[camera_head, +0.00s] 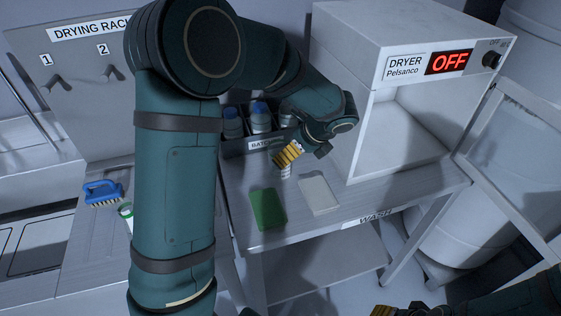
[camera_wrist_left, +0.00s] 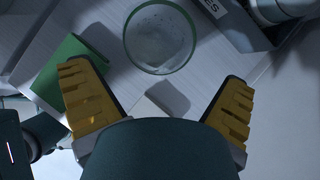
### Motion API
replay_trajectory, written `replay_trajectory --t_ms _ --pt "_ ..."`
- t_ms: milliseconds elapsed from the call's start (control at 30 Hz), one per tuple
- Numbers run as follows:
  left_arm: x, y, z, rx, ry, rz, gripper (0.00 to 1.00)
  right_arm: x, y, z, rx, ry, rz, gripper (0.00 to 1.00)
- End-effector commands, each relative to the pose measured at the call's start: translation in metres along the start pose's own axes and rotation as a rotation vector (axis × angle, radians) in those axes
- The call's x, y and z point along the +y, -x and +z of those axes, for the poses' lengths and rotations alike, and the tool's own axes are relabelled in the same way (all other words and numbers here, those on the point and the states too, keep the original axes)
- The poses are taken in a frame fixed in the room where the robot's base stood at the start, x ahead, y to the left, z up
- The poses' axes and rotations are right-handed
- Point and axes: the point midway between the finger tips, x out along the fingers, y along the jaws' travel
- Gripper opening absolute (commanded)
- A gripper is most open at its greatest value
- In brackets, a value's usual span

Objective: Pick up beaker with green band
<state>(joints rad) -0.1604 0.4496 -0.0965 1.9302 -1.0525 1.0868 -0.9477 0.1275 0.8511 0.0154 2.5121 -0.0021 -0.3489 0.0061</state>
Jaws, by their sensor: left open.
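A round glass beaker (camera_wrist_left: 160,38) with a greenish rim and whitish residue shows in the left wrist view, just beyond and between my open fingertips. In the head view only a small pale part of it (camera_head: 286,173) shows below my left gripper (camera_head: 289,154). My left gripper is open and empty, and it also shows in the left wrist view (camera_wrist_left: 155,75). A second white vessel with a green ring (camera_head: 126,211) stands on the left table, partly hidden by my left arm. My right gripper (camera_head: 385,311) is cut off at the bottom edge.
A green block (camera_head: 268,208) and a pale block (camera_head: 319,195) lie on the wash table (camera_head: 410,192). A dark crate (camera_head: 262,144) with blue-capped bottles stands behind my left gripper. A dryer (camera_head: 400,130) reading OFF is to the right. A blue brush (camera_head: 102,192) lies left.

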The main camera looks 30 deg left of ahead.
Motion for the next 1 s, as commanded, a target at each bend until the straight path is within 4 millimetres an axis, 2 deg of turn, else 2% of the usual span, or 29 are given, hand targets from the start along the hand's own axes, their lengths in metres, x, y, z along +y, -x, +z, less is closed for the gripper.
replay_trajectory --t_ms 167,500,733,767,800,933,1000 --pt "0.001 -0.009 0.001 -0.001 0.001 0.001 1.00 0.001 -0.002 0.001 -0.001 0.001 0.000 0.47" --pt "0.004 -0.053 0.005 0.000 0.000 0.002 1.00 0.005 -0.014 0.000 0.002 0.002 0.000 0.47" --pt "0.004 -0.055 0.006 0.000 0.001 0.000 1.00 0.005 -0.013 0.000 0.003 0.002 0.000 0.47" --pt "0.004 -0.055 0.006 0.000 0.001 0.000 0.96 0.005 -0.013 0.000 0.003 0.002 0.000 0.47" --pt "0.004 -0.055 0.006 0.000 0.001 0.000 0.82 0.005 -0.013 0.000 0.003 0.002 0.000 0.47" --pt "0.004 -0.055 0.006 0.000 0.001 0.000 0.37 0.005 -0.013 0.000 0.003 0.002 0.000 0.47" --pt "0.004 -0.055 0.006 0.000 0.001 0.000 0.34 0.005 -0.013 0.000 0.003 0.002 0.000 0.47"
